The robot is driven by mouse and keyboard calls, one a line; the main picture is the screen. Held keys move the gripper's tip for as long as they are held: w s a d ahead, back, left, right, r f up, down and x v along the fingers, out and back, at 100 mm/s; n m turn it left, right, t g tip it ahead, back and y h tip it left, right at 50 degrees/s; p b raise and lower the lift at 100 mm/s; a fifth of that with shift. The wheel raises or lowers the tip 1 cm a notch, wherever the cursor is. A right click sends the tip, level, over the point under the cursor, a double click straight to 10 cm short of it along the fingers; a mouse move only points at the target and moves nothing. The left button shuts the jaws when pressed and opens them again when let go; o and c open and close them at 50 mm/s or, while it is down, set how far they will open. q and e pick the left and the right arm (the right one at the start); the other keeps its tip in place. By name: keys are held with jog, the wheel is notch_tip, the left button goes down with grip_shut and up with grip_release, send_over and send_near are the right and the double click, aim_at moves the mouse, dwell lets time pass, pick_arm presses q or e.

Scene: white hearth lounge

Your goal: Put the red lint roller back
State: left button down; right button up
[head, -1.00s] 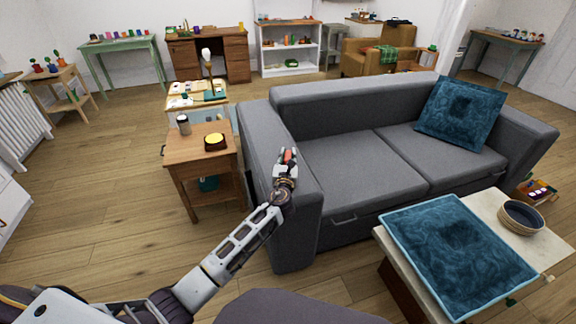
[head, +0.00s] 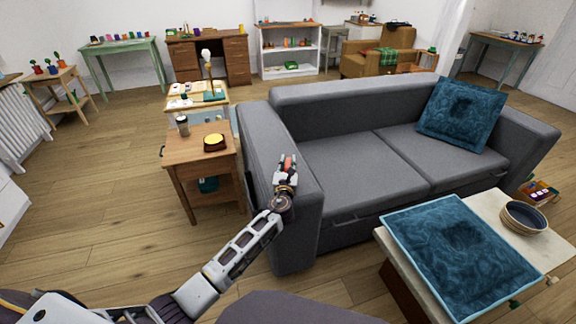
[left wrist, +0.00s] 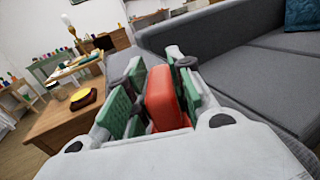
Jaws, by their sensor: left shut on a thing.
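My left gripper (head: 286,166) is over the left arm of the grey sofa in the head view. It is shut on the red lint roller (left wrist: 163,100), whose red block shows between the green-padded fingers in the left wrist view. The red piece also shows small at the gripper in the head view (head: 287,164). The rest of the roller is hidden by the fingers. My right gripper is in neither view.
The grey sofa (head: 350,165) fills the middle. A wooden side table (head: 183,153) with a dark cup (head: 183,125) and a yellow-topped round object (head: 214,142) stands left of it. A low table (head: 489,205) with a blue cushion (head: 450,255) and bowl (head: 523,217) stands at the right front.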

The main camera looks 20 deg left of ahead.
pick_arm(q)
jog(key=c, duration=1.3)
grip_release()
jog(key=shift+o, duration=0.2)
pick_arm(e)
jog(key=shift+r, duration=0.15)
pick_arm(q)
jog(key=shift+s+d, duration=0.15)
jog(key=shift+s, duration=0.55)
jog(key=p+v, duration=0.1)
jog(key=v, duration=0.8)
jog(key=shift+s+p, duration=0.25)
jog(key=shift+p, duration=0.15)
jog(key=shift+s, duration=0.45)
jog(key=shift+s+d, duration=0.1)
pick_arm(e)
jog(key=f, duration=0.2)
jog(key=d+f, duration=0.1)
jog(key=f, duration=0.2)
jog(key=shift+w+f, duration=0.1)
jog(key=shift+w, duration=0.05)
